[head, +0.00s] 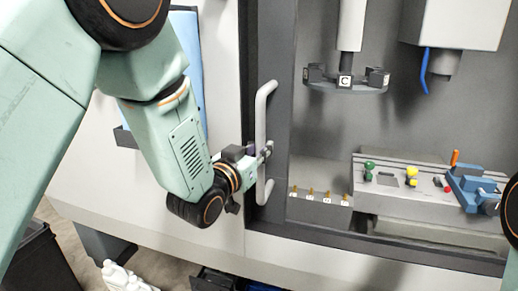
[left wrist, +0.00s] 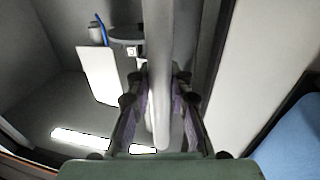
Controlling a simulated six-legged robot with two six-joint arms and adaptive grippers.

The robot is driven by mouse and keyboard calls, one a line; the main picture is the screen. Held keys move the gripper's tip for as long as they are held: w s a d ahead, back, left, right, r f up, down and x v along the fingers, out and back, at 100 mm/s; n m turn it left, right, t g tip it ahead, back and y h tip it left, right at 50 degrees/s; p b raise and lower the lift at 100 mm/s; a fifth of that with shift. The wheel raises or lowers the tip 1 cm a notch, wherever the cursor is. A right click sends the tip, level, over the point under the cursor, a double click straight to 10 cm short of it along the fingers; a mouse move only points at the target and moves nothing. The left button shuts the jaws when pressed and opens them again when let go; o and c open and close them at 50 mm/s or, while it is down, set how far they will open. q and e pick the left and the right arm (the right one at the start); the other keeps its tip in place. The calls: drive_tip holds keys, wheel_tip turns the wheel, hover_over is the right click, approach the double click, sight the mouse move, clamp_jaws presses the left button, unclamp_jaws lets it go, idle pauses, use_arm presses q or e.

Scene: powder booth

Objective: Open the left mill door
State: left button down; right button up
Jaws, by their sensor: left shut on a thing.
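The left mill door is a dark framed panel; its frame (head: 281,60) stands left of the machine's interior in the head view. A light grey bar handle (head: 262,110) runs upright on it. My left gripper (head: 262,152) is shut on the handle, below its middle. In the left wrist view the handle (left wrist: 158,60) passes between the two purple-padded fingers of my left gripper (left wrist: 160,105). Only a dark rounded part of what may be my right arm shows at the right edge of the head view; its gripper is not seen.
Inside the mill are a tool carousel (head: 345,88), a spindle housing (head: 455,22) with a blue nozzle (head: 424,72), and a table (head: 400,190) with coloured knobs and a blue vise (head: 470,185). White bottles (head: 116,275) stand on the floor at lower left.

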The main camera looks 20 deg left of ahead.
use_arm(q)
drive_tip(key=shift+f, duration=0.2)
drive_tip(key=c, duration=1.7)
unclamp_jaws()
drive_tip(key=o, duration=0.5)
drive_tip(key=shift+s+d+r, duration=0.1)
drive_tip(key=shift+s+r, duration=0.15)
drive_tip(key=shift+w, duration=0.1)
drive_tip(key=shift+w, duration=0.1)
drive_tip(key=v, duration=1.2)
